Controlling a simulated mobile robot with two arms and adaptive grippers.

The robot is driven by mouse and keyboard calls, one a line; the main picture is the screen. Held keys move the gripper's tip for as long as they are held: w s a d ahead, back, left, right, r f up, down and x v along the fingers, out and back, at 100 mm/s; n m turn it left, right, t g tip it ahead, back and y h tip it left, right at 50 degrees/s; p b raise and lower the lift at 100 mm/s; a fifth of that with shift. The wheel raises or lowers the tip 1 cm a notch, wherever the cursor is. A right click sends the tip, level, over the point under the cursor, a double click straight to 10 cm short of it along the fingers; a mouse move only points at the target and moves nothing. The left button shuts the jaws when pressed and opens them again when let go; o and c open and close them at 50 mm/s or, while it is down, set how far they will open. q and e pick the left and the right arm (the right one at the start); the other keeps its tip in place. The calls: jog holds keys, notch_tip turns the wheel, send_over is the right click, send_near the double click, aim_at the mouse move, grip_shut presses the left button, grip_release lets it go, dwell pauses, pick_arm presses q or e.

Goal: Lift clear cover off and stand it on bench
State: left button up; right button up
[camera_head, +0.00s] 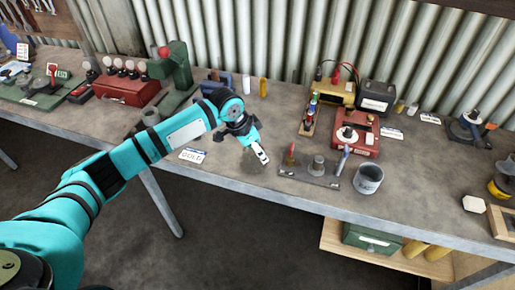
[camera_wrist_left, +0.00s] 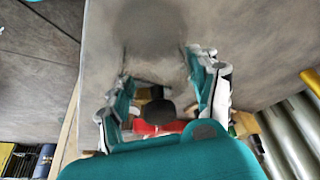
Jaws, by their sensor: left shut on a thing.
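My left gripper (camera_head: 263,157) reaches over the middle of the bench (camera_head: 220,180), its fingers low and tilted to the right. It is shut on the clear cover (camera_head: 250,164), which shows only as a faint, darker glassy patch below the fingers, near the bench top. Whether the cover touches the bench, I cannot tell. In the left wrist view the two fingers (camera_wrist_left: 165,95) stand apart on either side of it, its outline hard to make out. A red device (camera_head: 357,136) with a white dial and dark knob stands uncovered to the right. My right gripper is not in view.
A "GOLD" card (camera_head: 192,155) lies left of the gripper. A dark plate (camera_head: 308,174) with upright parts and a grey cup (camera_head: 368,179) stand to the right. A rack of small bottles (camera_head: 310,115) stands behind. The bench front between card and plate is fairly clear.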

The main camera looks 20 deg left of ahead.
pick_arm(q)
jog(key=shift+f, duration=0.25)
jog(key=o, duration=1.5)
jog(key=shift+r+p, duration=0.4)
jog(key=shift+p, duration=0.15)
notch_tip(320, 180, up, 5)
jog(key=p, duration=0.5)
jog(key=shift+r, duration=0.1)
